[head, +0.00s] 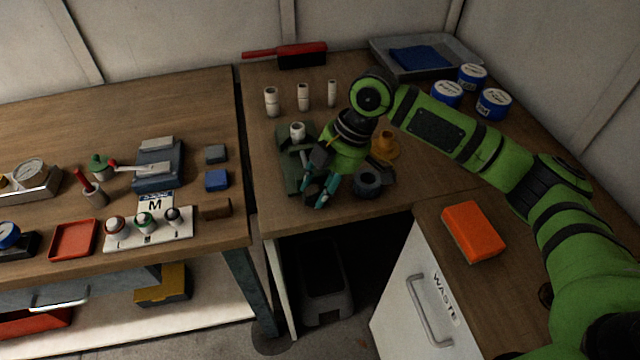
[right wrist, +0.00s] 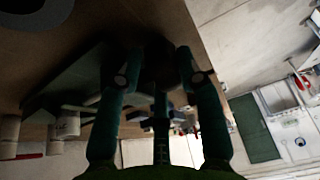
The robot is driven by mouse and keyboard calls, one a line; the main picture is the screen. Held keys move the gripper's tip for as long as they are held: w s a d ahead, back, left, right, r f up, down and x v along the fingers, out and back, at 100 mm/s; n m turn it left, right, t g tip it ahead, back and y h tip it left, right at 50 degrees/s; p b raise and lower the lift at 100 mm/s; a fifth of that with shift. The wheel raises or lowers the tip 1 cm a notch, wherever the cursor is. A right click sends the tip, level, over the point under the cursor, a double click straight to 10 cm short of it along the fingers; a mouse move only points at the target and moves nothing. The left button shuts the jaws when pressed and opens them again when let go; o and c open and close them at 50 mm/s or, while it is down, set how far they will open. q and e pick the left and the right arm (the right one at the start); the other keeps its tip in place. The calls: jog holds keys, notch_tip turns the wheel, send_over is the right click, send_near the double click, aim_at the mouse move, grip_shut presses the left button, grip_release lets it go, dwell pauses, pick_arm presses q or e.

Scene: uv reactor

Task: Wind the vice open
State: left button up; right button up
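A dark green device that looks like the vice (head: 290,177) stands on the right-hand table, with a white cylinder (head: 297,130) upright at its top. My right gripper (head: 317,199) is at its right front side and covers part of it. The wrist view shows the vice's dark green body (right wrist: 62,82) close by. My right gripper's teal fingers (right wrist: 158,68) stand apart there, around or in front of a dark shape too dim to identify. I cannot tell whether they touch it. Any vice handle is not clear. My left gripper is not in view.
White cylinders (head: 303,97) stand behind the vice. A dark ring-shaped part (head: 368,183) and an orange-yellow part (head: 386,146) lie close right of my gripper. Blue-and-white tins (head: 493,103) and a grey tray (head: 383,55) are at the back. An orange block (head: 472,231) lies on the waste cabinet.

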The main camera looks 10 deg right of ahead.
jog(key=shift+r+p, duration=0.15)
jog(key=shift+p, duration=0.3)
jog(key=h+p, duration=0.2)
jog(key=p, duration=0.1)
jog(key=a+h+p, duration=0.1)
jog(key=h+p, duration=0.1)
jog(key=p, duration=0.1)
jog(key=h+p, duration=0.2)
jog(key=p, duration=0.2)
jog(key=shift+a+r, duration=0.15)
jog(key=shift+r, duration=0.15)
jog(key=h, duration=0.1)
jog(key=h+p, duration=0.1)
jog(key=shift+a+f+h, duration=0.25)
jog(key=shift+h, duration=0.15)
jog(key=shift+a+f+h, duration=0.15)
jog(key=shift+f+h, duration=0.05)
jog(key=shift+h, duration=1.2)
jog(key=o, duration=0.9)
